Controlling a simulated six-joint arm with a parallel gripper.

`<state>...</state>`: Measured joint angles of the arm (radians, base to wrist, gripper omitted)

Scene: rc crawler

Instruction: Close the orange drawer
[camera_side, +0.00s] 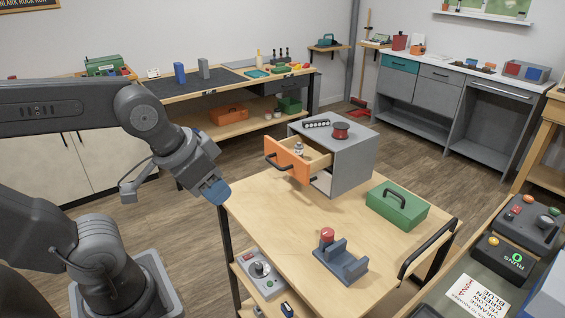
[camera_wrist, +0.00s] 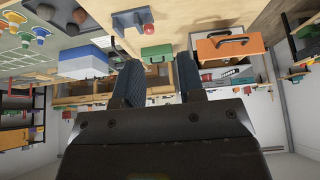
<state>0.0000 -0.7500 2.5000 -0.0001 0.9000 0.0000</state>
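The orange drawer (camera_side: 284,158) is pulled out of the left side of a grey cabinet (camera_side: 352,166) on a wooden cart top. Its front carries a dark handle, and a small bottle-like item (camera_side: 298,149) stands inside. In the wrist view, which looks upside down, the orange drawer front (camera_wrist: 228,48) with its handle shows at the upper right. My gripper (camera_side: 214,191) is left of the drawer, lower in the picture, near the cart's left corner and apart from the drawer. In the wrist view my gripper (camera_wrist: 159,77) has its two fingers spread with nothing between them.
A green box (camera_side: 397,207) with a handle and a grey-blue holder (camera_side: 341,262) with a red-topped item stand on the cart top (camera_side: 275,222). A spool (camera_side: 341,133) sits on the cabinet. The cart top below the drawer is clear. A dark rail (camera_side: 427,248) edges the cart's right side.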

